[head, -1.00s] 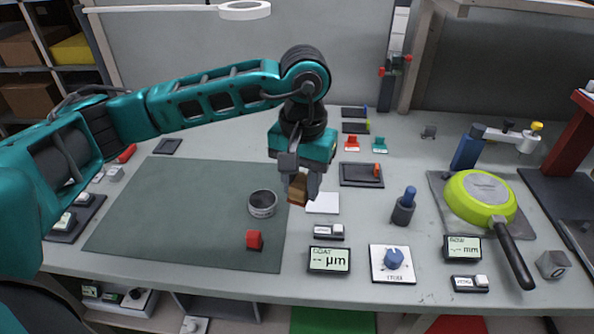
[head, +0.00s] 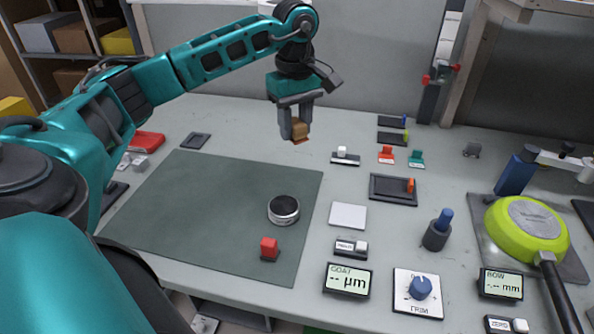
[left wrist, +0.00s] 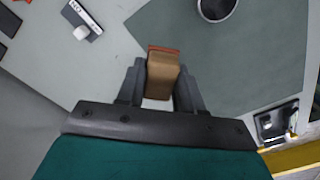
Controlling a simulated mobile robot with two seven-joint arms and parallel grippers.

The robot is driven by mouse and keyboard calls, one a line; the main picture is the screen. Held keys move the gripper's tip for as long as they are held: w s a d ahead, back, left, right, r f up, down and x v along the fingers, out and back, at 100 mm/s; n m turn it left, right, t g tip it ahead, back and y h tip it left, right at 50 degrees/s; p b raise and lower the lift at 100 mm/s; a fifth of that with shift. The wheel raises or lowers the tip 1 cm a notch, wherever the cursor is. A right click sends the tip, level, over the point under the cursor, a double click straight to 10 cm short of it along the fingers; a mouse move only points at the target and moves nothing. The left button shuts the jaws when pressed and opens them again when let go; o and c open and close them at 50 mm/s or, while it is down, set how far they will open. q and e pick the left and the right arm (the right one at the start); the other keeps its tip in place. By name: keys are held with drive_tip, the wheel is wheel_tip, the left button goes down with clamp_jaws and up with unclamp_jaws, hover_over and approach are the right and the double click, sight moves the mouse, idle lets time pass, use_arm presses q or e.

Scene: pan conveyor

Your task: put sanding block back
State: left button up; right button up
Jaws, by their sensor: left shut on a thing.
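My left gripper (head: 296,126) is shut on the sanding block (head: 299,132), a small brown block with a reddish underside. It holds the block in the air above the back part of the bench, behind the green mat. In the left wrist view the sanding block (left wrist: 162,76) sits between the two dark fingers of my left gripper (left wrist: 160,85). The place where the block belongs cannot be told for certain. My right gripper is not in view.
The green mat (head: 200,205) carries a round dark-topped tin (head: 283,210) and a red block (head: 269,248). A white square pad (head: 348,215) and a dark tray (head: 393,188) lie to its right.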

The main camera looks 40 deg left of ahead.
sight(296, 179)
use_arm(q)
wheel_tip(296, 179, down, 11)
drive_tip(key=shift+f+b, duration=0.15)
drive_tip(key=shift+b, duration=0.3)
drive_tip(key=shift+f, duration=0.15)
drive_tip(key=o, duration=1)
wheel_tip(296, 179, up, 12)
drive_tip(key=shift+r+p, duration=0.2)
drive_tip(key=shift+p, duration=0.4)
drive_tip(key=shift+f, duration=0.1)
